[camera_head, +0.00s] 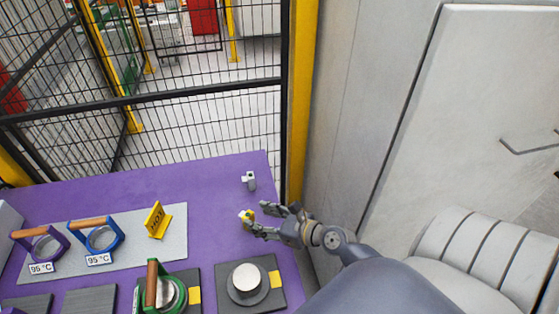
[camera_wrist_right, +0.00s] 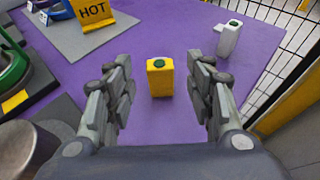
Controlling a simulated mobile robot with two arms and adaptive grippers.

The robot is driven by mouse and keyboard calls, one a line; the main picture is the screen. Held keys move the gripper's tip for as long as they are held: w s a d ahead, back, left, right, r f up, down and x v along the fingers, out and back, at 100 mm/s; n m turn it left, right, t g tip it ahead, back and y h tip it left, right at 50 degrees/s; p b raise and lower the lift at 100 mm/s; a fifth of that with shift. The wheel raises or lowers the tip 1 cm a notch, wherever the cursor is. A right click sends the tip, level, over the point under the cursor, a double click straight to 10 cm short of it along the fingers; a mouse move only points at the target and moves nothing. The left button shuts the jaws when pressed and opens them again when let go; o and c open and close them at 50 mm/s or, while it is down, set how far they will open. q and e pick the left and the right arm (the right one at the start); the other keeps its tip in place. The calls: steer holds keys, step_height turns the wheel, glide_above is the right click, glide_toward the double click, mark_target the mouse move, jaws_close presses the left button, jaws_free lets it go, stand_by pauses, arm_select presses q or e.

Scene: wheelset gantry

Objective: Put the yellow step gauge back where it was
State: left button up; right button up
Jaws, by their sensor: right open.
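The yellow step gauge (camera_wrist_right: 160,80) stands upright on the purple table, a small block with a dark green spot on top. In the right wrist view it sits between the two spread fingers of my right gripper (camera_wrist_right: 160,100), apart from both. In the head view the yellow step gauge (camera_head: 246,216) shows just left of my right gripper (camera_head: 256,220), partly covered by the fingers. My right gripper is open. My left gripper is in neither view.
A grey gauge (camera_head: 249,180) stands behind on the purple table (camera_head: 220,190). A yellow HOT sign (camera_head: 157,220) and two handled rings stand on a grey plate at left. A green ring (camera_head: 172,292) and metal disc (camera_head: 247,281) are in front. A mesh fence and wall bound the table.

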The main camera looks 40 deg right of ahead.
steer(key=b+v, duration=0.1)
steer(key=v, duration=0.7)
